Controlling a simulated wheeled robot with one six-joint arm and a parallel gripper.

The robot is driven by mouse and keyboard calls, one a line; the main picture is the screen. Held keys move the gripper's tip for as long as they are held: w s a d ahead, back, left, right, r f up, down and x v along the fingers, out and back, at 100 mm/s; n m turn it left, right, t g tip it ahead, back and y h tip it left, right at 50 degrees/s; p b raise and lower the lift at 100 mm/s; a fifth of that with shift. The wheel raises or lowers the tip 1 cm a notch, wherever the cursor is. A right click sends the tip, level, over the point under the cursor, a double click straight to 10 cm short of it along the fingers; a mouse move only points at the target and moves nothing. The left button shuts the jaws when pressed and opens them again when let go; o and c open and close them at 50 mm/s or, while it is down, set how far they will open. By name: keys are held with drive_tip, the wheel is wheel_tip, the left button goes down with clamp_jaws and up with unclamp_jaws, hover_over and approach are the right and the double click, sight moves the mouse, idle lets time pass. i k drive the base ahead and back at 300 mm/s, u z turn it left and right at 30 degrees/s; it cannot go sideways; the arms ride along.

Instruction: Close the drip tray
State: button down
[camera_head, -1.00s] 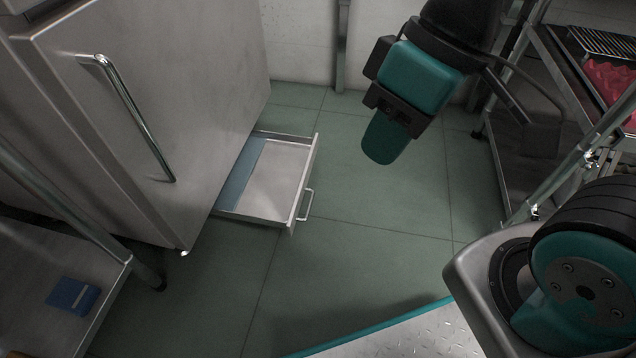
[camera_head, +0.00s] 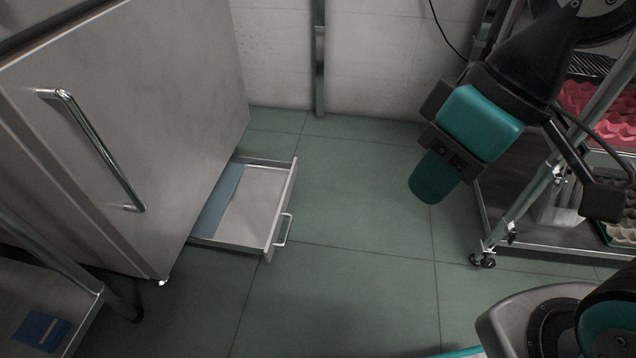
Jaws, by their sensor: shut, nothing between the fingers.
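The drip tray (camera_head: 256,205) is a shallow metal drawer low under the steel oven, close to the floor. It stands pulled out to the right, with a bluish strip along its inner left side. Its front carries a small bar handle (camera_head: 284,229). My gripper (camera_head: 432,182), teal and black, hangs in the air to the right of the tray, pointing down and left. It is shut and empty, well apart from the tray and handle.
The oven door (camera_head: 120,110) has a long bar handle (camera_head: 95,150) and is closed. A wheeled rack (camera_head: 540,190) with red and pale trays stands at the right. A low shelf (camera_head: 45,290) holding a blue item is at lower left. Green floor (camera_head: 350,260) is clear between tray and rack.

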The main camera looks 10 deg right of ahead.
sight(244, 211)
drive_tip(key=z, duration=0.15)
drive_tip(key=i, duration=0.85)
drive_tip(key=u, duration=0.2)
